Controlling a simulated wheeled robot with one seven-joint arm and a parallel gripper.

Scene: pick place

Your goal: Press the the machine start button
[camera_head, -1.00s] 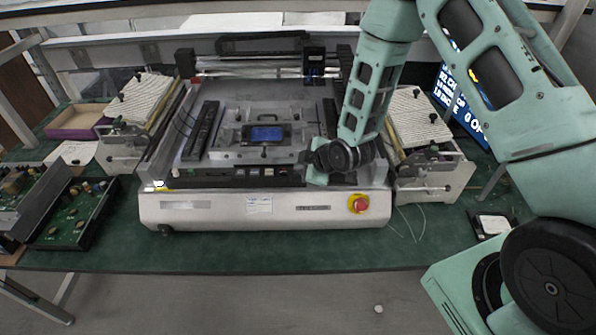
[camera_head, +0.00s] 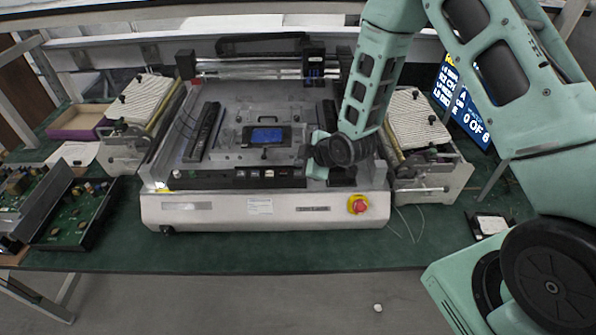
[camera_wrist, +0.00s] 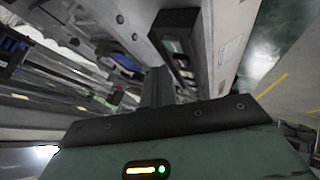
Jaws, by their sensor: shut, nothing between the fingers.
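The machine (camera_head: 225,209) is a wide pale unit on the green table, with a black control strip (camera_head: 215,180) along its front top edge. Small buttons (camera_head: 269,173) sit on that strip; I cannot tell which is the start button. My gripper (camera_head: 312,168) is shut and empty at the right end of the strip, close to the buttons. Whether it touches the strip is unclear. In the wrist view the shut fingers (camera_wrist: 157,87) point at the machine, beside a dark block (camera_wrist: 178,38). The gripper and wrist hide part of the strip's right end.
A red emergency knob with a yellow base (camera_head: 358,204) is on the machine's front face, right and below my gripper. A black fixture with a blue screen (camera_head: 266,136) lies on the machine bed. Side units (camera_head: 428,165) flank it. Green circuit boards (camera_head: 72,215) lie at left.

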